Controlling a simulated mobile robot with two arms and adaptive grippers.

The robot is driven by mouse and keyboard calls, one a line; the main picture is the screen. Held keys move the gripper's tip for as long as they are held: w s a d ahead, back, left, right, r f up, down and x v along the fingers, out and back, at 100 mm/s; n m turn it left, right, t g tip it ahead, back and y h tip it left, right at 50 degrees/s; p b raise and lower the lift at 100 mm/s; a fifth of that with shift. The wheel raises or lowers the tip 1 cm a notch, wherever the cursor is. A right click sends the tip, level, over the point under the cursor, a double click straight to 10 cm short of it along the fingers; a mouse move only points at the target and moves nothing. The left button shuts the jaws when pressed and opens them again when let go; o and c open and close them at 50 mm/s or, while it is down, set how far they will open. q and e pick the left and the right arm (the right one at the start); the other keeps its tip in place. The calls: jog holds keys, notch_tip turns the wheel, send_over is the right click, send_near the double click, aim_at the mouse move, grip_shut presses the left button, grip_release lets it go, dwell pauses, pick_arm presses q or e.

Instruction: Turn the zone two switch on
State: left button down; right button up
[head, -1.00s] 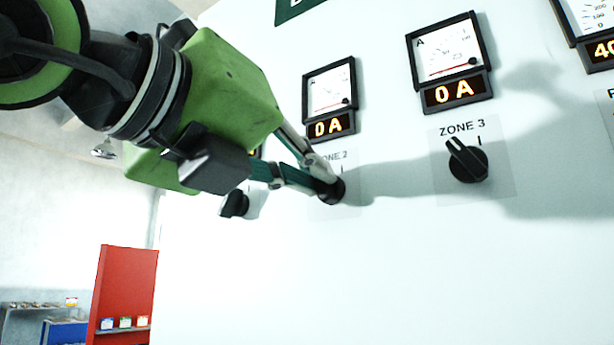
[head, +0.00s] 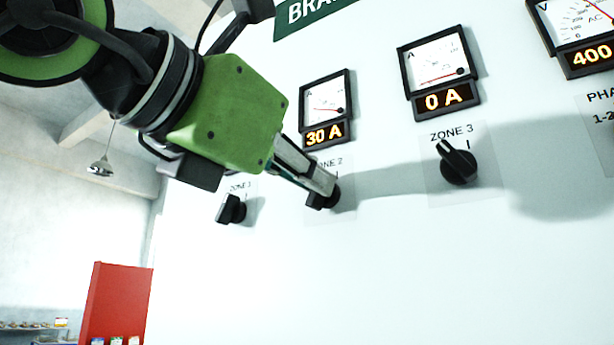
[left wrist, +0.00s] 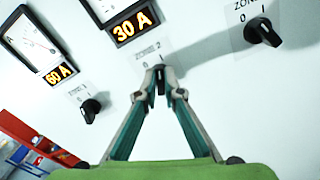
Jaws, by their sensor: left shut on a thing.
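The zone two switch (head: 323,198) is a black rotary knob on a white panel, below a meter (head: 326,102) whose display reads 30 A. My left gripper (head: 325,190) is shut on this knob. In the left wrist view the fingertips (left wrist: 158,80) close on both sides of the knob (left wrist: 160,74), which points roughly along the gripper. The fingers hide part of the knob and its label in the head view. My right gripper is not in view.
The zone 3 knob (head: 458,163) is to the right, under a meter reading 0 A. Another knob (head: 232,209) is to the left; its meter (left wrist: 36,46) reads 60 A in the wrist view. A red cabinet (head: 117,300) stands at lower left.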

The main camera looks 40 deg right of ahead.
pick_arm(q)
jog(key=shift+r+m, duration=0.1)
jog(key=shift+m, duration=0.5)
jog(key=c, duration=2.2)
grip_release()
jog(key=shift+o, duration=0.2)
jog(key=v, duration=1.2)
